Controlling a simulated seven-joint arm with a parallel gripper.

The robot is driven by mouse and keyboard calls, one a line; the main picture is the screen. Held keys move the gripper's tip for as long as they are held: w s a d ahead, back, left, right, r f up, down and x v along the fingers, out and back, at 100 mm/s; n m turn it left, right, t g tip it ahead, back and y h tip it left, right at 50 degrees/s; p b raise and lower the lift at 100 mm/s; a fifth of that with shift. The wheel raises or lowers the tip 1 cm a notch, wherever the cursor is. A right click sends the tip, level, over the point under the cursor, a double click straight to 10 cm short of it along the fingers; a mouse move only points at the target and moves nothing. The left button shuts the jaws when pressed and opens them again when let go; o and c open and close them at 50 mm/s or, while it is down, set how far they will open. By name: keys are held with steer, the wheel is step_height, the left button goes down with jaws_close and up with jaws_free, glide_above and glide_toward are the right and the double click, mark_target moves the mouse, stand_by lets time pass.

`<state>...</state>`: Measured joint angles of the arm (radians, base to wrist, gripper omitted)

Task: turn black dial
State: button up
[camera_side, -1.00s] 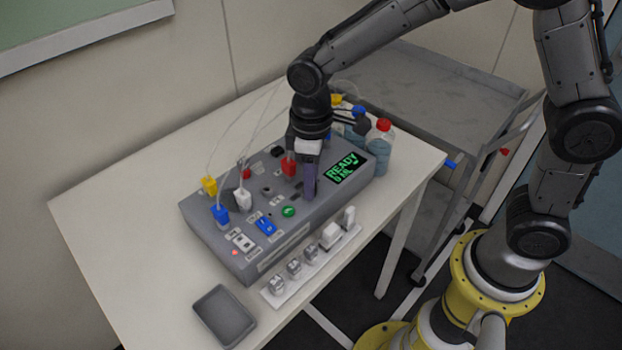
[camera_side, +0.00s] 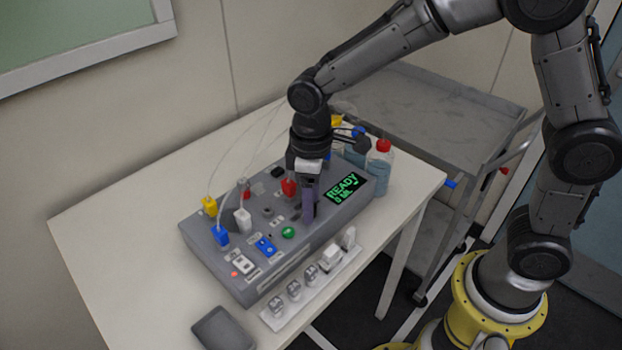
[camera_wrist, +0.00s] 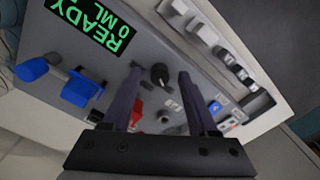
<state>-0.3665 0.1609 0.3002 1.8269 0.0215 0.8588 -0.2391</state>
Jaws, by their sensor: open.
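The black dial (camera_wrist: 159,75) shows in the wrist view on the grey control box (camera_wrist: 222,82), beside the green READY display (camera_wrist: 98,22). My gripper (camera_wrist: 159,72) is open, and its two fingers appear on either side of the dial in that picture. No contact with the dial is visible, and I cannot tell the exact height of the fingertips over it. The dial cannot be made out there.
White, blue and yellow plugs with tubes are on the box's left. A red-capped bottle (camera_side: 379,168) stands at the right end.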

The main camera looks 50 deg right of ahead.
step_height(320, 180, up, 14)
steer(key=shift+f, duration=0.25)
steer(key=shift+w+d, duration=0.1)
steer(key=s+d+r+m+t, duration=0.3)
steer(key=s+d+r, duration=0.3)
steer(key=s+d, duration=0.35)
steer(key=s+d+f+m+t, duration=0.2)
steer(key=s+d+f+m, duration=0.1)
steer(key=s+f, duration=0.4)
steer(key=shift+s+d+m+t, duration=0.4)
steer(key=shift+s+d, duration=0.1)
steer(key=shift+s, duration=0.55)
steer(key=shift+r, duration=0.1)
